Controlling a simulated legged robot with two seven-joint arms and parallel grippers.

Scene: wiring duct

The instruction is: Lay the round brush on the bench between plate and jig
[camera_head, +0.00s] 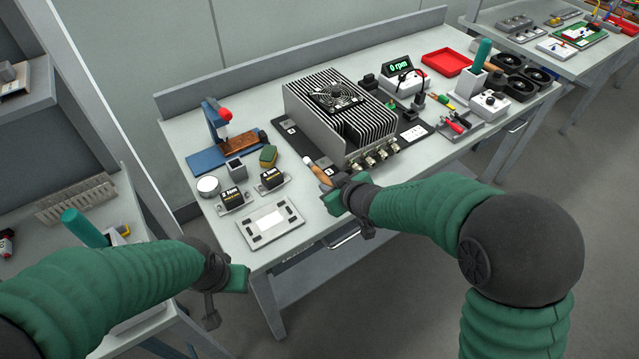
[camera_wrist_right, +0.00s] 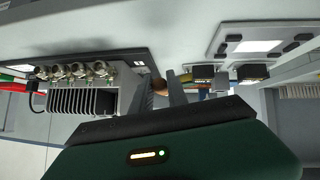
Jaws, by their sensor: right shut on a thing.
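The round brush (camera_head: 318,172), with a light wooden handle, is held in my right gripper (camera_head: 333,184) at the bench's front, by the corner of the dark plate (camera_head: 293,137) under the finned unit. I cannot tell whether the brush touches the bench. A flat grey jig (camera_head: 285,232) with a pale rectangle lies left of the brush. My left gripper (camera_head: 226,280) hangs in front of the bench, away from the brush; its fingers are unclear.
The finned unit (camera_head: 340,115) stands behind my right gripper, its connectors (camera_head: 376,157) facing front. Two labelled black blocks (camera_head: 272,178), a sponge (camera_head: 268,156) and a blue press (camera_head: 215,158) stand to the left. Bare bench shows between the jig and the dark plate.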

